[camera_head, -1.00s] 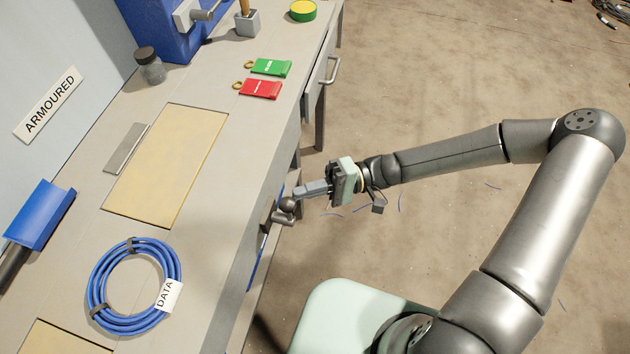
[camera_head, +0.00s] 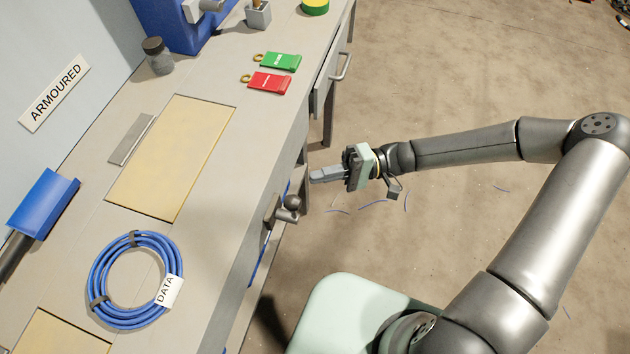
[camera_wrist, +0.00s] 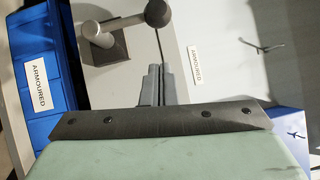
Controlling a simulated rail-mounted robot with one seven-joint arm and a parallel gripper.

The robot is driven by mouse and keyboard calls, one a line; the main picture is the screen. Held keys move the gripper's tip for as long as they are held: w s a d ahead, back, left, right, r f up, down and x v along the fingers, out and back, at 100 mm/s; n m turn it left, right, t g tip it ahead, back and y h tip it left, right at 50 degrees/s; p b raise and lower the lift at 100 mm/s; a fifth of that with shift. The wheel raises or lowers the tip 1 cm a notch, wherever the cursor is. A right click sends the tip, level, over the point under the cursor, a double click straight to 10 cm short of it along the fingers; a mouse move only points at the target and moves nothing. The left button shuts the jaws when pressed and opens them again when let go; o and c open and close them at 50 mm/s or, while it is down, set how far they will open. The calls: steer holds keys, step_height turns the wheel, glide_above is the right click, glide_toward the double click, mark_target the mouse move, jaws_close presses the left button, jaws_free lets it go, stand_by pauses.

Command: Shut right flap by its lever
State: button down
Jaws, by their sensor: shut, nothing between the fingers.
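The lever (camera_head: 289,208) is a dark bar with a ball end on the bench's front face. It also shows at the top of the wrist view, with its ball (camera_wrist: 158,12) and round hub (camera_wrist: 105,40). My gripper (camera_head: 318,176) is shut and empty, beyond the lever and apart from it in the head view. Its fingertips (camera_wrist: 156,72) show in the wrist view. A tan panel (camera_head: 170,150) lies flush in the bench top, and part of another (camera_head: 60,338) shows at the lower left. I cannot tell which is the right flap.
A blue bin (camera_wrist: 38,75) labelled ARMOURED is at the left of the wrist view. A blue cable coil (camera_head: 97,275), a red tag (camera_head: 270,83) and a green tag (camera_head: 281,62) lie on the bench. The floor beside the bench is largely open.

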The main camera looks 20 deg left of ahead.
steer(key=v, duration=0.9)
steer(key=shift+d, duration=0.25)
